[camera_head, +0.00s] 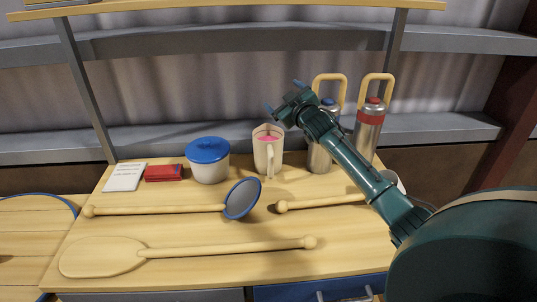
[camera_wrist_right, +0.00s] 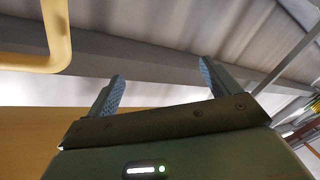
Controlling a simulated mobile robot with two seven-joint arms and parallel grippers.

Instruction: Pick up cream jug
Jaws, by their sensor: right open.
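The cream jug (camera_head: 261,157) stands upright at the back middle of the table, with something pink at its top and its handle facing the front. My right gripper (camera_head: 285,96) is open and empty, raised above the jug and slightly to its right, apart from it. In the right wrist view my right gripper (camera_wrist_right: 161,72) has its two blue fingers spread with nothing between them. The jug cannot be made out there. My left gripper is not in view.
Two metal flasks, one blue-topped (camera_head: 319,158) and one red-topped (camera_head: 368,132), stand right of the jug, close to my right arm. A blue-lidded pot (camera_head: 209,168) stands left. A round-headed tool (camera_head: 243,198) and a wooden paddle (camera_head: 100,257) lie in front. A grey rail (camera_head: 230,43) runs behind.

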